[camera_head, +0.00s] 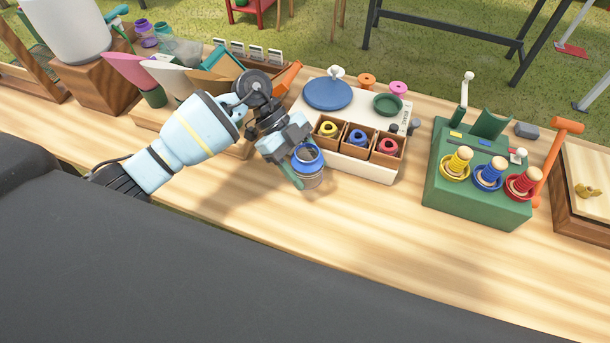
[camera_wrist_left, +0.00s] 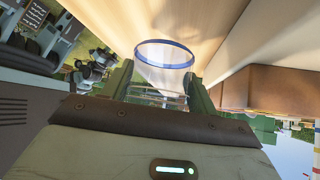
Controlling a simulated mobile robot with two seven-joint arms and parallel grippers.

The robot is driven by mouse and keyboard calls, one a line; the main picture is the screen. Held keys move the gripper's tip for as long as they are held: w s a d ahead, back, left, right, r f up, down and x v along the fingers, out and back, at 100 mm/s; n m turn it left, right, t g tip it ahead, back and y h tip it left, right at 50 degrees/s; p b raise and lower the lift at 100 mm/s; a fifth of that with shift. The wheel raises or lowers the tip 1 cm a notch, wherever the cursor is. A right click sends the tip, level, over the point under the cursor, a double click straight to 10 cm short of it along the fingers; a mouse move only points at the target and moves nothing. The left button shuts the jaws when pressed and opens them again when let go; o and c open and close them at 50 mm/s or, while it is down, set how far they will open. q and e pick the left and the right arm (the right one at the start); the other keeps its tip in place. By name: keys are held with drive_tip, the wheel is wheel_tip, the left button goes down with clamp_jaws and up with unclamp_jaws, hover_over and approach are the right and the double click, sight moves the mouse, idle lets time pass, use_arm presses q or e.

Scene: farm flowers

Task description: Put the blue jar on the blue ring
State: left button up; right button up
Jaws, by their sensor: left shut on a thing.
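The blue jar (camera_head: 313,181) is clear glass with a blue band at its rim. My left gripper (camera_head: 301,165) is shut on it in front of the white organiser. In the left wrist view the blue rim (camera_wrist_left: 164,43) shows between my two green fingers (camera_wrist_left: 160,88); the jar looks tilted there. I cannot tell whether its base touches the table. A flat blue round piece (camera_head: 327,94) lies on the white organiser. A smaller blue ring (camera_head: 488,186) surrounds a striped peg on the green block. I cannot tell which is the task's ring. My right gripper is not in view.
The white organiser (camera_head: 352,169) has small compartments with yellow, blue and red spools. The green block (camera_head: 477,205) with yellow, blue and red pegs stands to its right. Paper cones and purple jars (camera_head: 146,32) stand at the left. The front of the wooden table (camera_head: 370,230) is clear.

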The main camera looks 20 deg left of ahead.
sight(317, 172)
use_arm(q)
wheel_tip(317, 172, up, 4)
drive_tip(key=shift+r, duration=0.5)
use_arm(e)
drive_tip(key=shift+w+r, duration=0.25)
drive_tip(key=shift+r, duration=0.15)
use_arm(q)
drive_tip(key=shift+s+d, duration=0.1)
drive_tip(key=shift+s+f, duration=0.2)
drive_tip(key=s+a+f+n+t+y+p, duration=0.1)
drive_tip(key=s+a+n+t+p, duration=0.1)
drive_tip(key=s+a+n+t, duration=0.5)
drive_tip(key=a+n+t, duration=0.1)
drive_tip(key=n, duration=0.3)
drive_tip(key=shift+f, duration=0.3)
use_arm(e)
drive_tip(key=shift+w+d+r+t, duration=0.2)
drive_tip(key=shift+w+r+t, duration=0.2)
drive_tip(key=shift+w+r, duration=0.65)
use_arm(q)
drive_tip(key=shift+s, duration=0.1)
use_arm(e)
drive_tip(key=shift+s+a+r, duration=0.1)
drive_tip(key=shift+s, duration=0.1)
